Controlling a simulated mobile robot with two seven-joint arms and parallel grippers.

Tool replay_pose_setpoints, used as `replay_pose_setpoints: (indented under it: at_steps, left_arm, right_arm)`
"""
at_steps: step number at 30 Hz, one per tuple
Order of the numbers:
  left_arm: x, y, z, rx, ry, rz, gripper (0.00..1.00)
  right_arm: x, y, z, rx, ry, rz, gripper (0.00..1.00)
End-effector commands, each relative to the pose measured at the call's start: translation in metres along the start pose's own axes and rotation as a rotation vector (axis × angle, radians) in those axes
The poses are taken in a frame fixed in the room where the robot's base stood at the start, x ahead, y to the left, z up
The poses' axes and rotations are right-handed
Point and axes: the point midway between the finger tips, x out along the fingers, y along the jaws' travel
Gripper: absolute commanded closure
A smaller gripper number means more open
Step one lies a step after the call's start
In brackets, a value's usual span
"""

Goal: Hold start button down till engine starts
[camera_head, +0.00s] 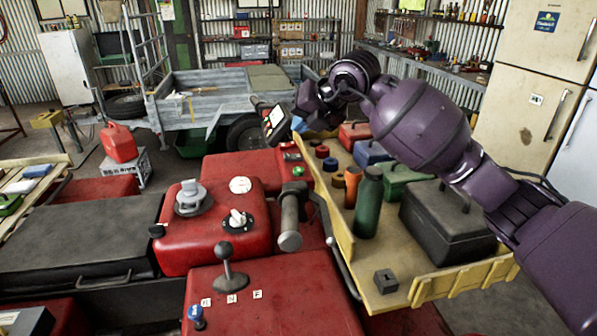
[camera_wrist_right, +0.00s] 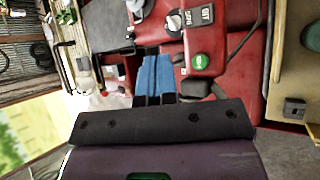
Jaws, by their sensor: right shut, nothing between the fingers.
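The round green start button (camera_wrist_right: 199,61) sits on a red panel in the right wrist view, with white lettering too small to read surely. In the head view a small green spot (camera_head: 291,157) on the red bodywork appears to be the same button. My right gripper (camera_head: 299,125) is over the front of the red quad, near the small display. Its blue fingers (camera_wrist_right: 154,75) are shut together and empty. In the wrist view they lie just left of the button; contact cannot be told. My left gripper is out of view.
A handlebar grip (camera_head: 290,218) and red tank (camera_head: 205,240) are nearer. The display (camera_head: 273,120) stands beside my gripper. A yellow tray (camera_head: 335,205) at right holds a green bottle (camera_head: 369,205), a black toolbox (camera_head: 445,225) and other items. A grey trailer (camera_head: 205,95) stands behind.

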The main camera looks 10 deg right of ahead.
Motion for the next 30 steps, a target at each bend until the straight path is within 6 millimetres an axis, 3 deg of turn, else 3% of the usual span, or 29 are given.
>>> replay_pose_setpoints:
  at_steps: [15, 30]
  left_arm:
    - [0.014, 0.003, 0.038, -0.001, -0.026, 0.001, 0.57]
    - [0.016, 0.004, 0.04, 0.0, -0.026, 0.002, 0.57]
  right_arm:
    - [0.044, -0.031, -0.032, 0.0, 0.002, 0.001, 1.0]
    - [0.048, -0.035, -0.035, -0.001, 0.0, 0.001, 1.0]
